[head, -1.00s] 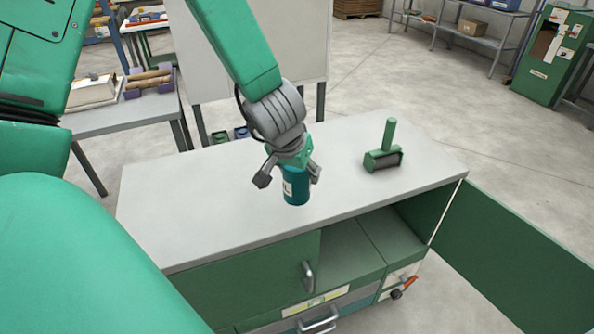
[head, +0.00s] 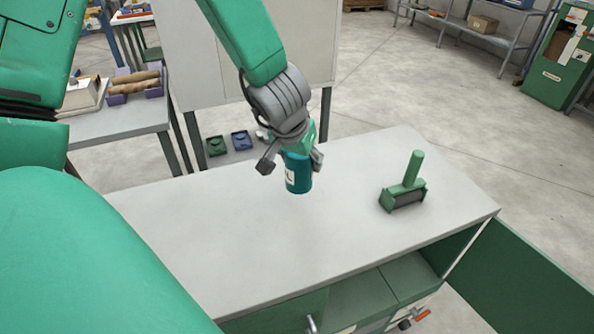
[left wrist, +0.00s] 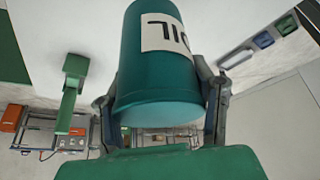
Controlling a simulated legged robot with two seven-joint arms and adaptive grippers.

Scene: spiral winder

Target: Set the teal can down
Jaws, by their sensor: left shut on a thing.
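The teal can (head: 298,174) is a short cylinder with a white label, and it appears upright in the head view. My left gripper (head: 290,163) is shut on it, with one finger on each side. The can is over the grey top of the green cabinet (head: 240,245), towards its back edge. I cannot tell whether its base touches the top or hangs just above it. In the left wrist view the can (left wrist: 160,75) fills the upper middle between the fingers, with part of its lettered label visible. My right gripper is not in view.
A green-handled tool (head: 404,195) stands on the cabinet top, right of the can. The cabinet's right door (head: 520,275) hangs open. Small dark green and blue items (head: 217,146) sit low behind the cabinet. The cabinet top around the can is clear.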

